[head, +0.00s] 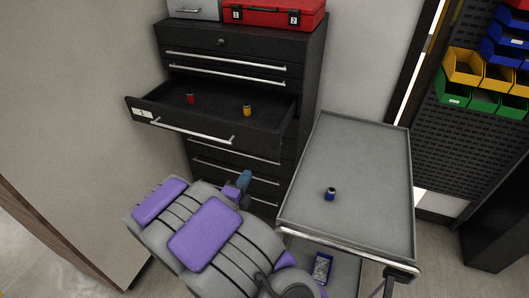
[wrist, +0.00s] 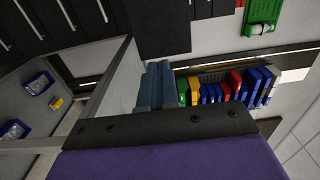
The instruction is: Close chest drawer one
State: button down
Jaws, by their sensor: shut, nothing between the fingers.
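The black tool chest (head: 305,75) stands at the back with one drawer pulled out. The open drawer (head: 262,142) carries a white label that appears to read 1 and has a long silver handle (head: 190,130). A red item (head: 190,99) and a yellow item (head: 247,110) stand inside it. My gripper (head: 243,180) is in front of and below the open drawer's front, apart from it. Its blue fingers are together and empty; they also show in the wrist view (wrist: 160,72). The wrist view shows dark drawer fronts with silver handles at upper left, not clearly the open drawer.
A grey cart (head: 350,180) with a small dark-blue item (head: 330,194) on top stands right of the chest. A red case (head: 272,12) and a grey box (head: 193,8) sit on the chest. Coloured bins (head: 463,66) hang at right. A wall is at left.

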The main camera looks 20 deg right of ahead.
jog(key=b, duration=0.2)
send_near(265, 145)
jog(key=x, duration=0.5)
jog(key=shift+w, duration=0.1)
jog(key=shift+x, duration=0.95)
